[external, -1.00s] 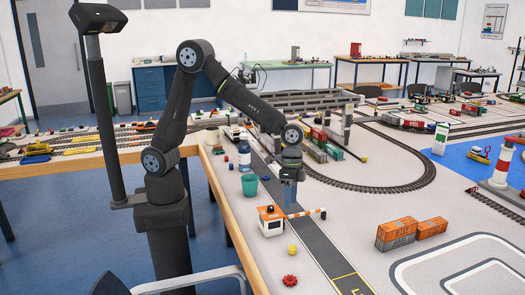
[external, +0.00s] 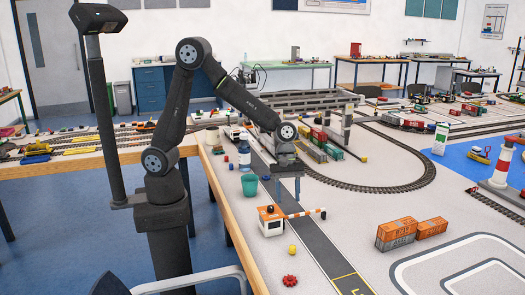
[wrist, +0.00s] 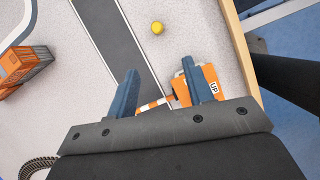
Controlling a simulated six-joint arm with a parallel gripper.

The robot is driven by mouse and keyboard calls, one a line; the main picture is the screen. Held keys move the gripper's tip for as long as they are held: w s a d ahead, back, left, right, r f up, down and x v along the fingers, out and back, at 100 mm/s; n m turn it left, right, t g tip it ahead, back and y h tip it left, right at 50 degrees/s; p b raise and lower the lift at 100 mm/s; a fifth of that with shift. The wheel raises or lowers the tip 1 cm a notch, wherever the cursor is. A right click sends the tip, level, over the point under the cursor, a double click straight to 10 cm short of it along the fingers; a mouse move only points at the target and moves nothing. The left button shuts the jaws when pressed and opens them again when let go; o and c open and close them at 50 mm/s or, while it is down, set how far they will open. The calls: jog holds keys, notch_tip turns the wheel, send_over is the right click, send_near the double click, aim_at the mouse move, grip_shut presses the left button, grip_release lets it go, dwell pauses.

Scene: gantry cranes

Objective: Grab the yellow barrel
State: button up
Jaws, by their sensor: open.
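The yellow barrel (external: 292,249) is small and stands on the pale tabletop, just in front of the orange-roofed gate hut in the external view. In the wrist view the yellow barrel (wrist: 157,28) is near the top centre, beyond my fingertips and clear of them. My gripper (external: 288,188) hangs pointing down above the road, behind the hut. The barrel is fully visible.
The gate hut (external: 271,221) with its striped barrier arm (external: 303,213) stands between my gripper and the barrel. A red gear-like piece (external: 290,280) lies in front of the barrel. A teal cup (external: 249,185) and orange containers (external: 397,234) stand to either side.

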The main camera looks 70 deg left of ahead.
send_over(292, 246)
jog(key=a, duration=0.3)
jog(key=f, duration=1.1)
jog(key=shift+d+f, duration=0.25)
jog(key=shift+w+x, duration=0.15)
jog(key=shift+x, duration=1.1)
jog(key=shift+w+x, duration=0.1)
jog(key=shift+x, duration=1.1)
jog(key=shift+d, duration=0.15)
grip_shut()
